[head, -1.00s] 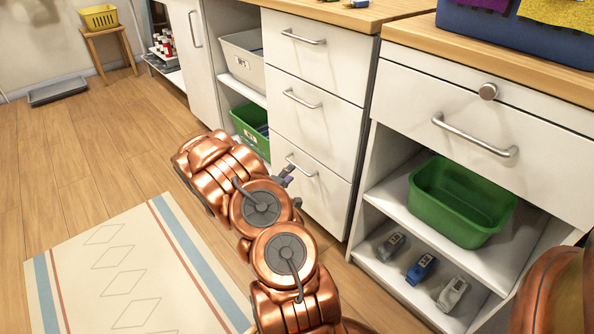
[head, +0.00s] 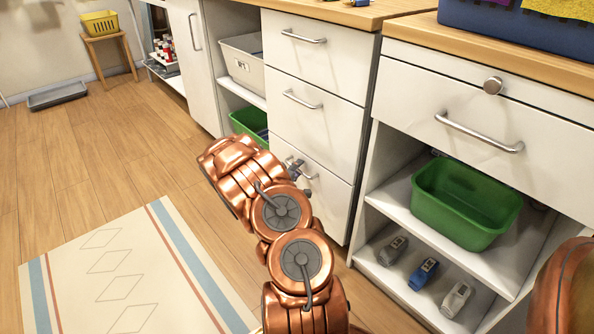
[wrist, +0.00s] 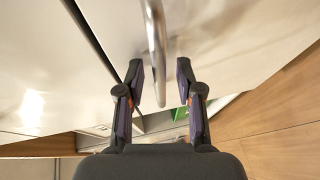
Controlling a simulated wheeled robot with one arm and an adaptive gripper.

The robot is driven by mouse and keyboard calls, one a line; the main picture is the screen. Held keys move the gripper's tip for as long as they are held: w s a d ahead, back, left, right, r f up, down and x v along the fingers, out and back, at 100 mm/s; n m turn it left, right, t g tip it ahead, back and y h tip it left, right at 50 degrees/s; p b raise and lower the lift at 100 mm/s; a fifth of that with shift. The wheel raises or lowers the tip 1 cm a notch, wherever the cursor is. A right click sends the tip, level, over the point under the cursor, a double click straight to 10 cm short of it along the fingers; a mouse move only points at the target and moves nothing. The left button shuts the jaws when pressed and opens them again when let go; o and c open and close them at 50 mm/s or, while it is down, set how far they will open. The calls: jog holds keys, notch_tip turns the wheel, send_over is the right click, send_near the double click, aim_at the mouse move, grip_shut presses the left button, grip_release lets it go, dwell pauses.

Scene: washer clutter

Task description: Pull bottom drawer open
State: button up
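The bottom drawer (head: 325,200) is the lowest of three white drawer fronts in the middle cabinet and looks shut. Its metal bar handle (head: 302,168) is partly hidden by my gripper (head: 296,170) in the head view. In the wrist view, the handle (wrist: 155,40) runs between the two dark fingers of my gripper (wrist: 158,82). The fingers are apart, one on each side of the bar, with a gap showing on both sides. The white drawer front (wrist: 225,40) lies just beyond the fingertips.
The middle drawer (head: 315,115) and top drawer (head: 320,50) above are shut. An open shelf with a green bin (head: 465,205) and several small staplers stands to the right. A striped rug (head: 130,270) lies on the wooden floor at left.

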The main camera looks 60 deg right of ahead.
grip_shut()
dwell(0.6)
